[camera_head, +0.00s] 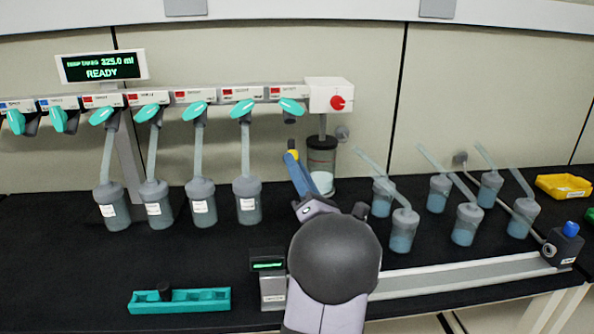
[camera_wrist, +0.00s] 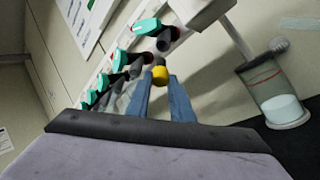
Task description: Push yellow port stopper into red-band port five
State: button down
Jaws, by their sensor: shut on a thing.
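The yellow port stopper (camera_head: 293,155) is held upright at the tips of my gripper (camera_head: 294,163). In the wrist view the stopper (camera_wrist: 160,75) sits between the two blue fingers (camera_wrist: 161,86), which are shut on it. Red-band port five (camera_head: 290,117) is the rightmost port on the manifold, with a teal valve handle (camera_head: 291,105) and no flask on it. In the head view the stopper is below this port, with a gap between them. In the wrist view the port's dark nozzle (camera_wrist: 167,42) shows beyond the stopper.
Several flasks (camera_head: 247,205) hang from the other red-band ports to the left. A dark-topped cylinder (camera_head: 321,160) stands close right of my gripper, under a white box with a red knob (camera_head: 337,102). Flasks with tubes (camera_head: 404,230) stand right. A teal rack (camera_head: 180,304) lies front left.

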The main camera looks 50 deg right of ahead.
aim_at(297, 156)
jog(key=shift+w+d+r+p, duration=0.45)
jog(key=shift+w+d+r, duration=0.1)
jog(key=shift+r, duration=0.15)
jog(key=shift+w+d+r+p, duration=0.4)
jog(key=shift+w+d+r, duration=0.1)
jog(key=shift+r, duration=0.15)
jog(key=shift+w+d+r+p, duration=0.2)
jog(key=shift+w+d+r, duration=0.25)
jog(key=shift+r, duration=0.2)
jog(key=shift+w+d+r+p, duration=0.2)
jog(key=shift+w+d+r, duration=0.15)
jog(key=shift+r, duration=0.25)
dwell(2.2)
jog(key=c, duration=1.5)
grip_release()
jog(key=shift+d, duration=0.1)
jog(key=shift+f, duration=0.1)
jog(key=shift+b+v, duration=1.15)
jog(key=shift+v, duration=2.55)
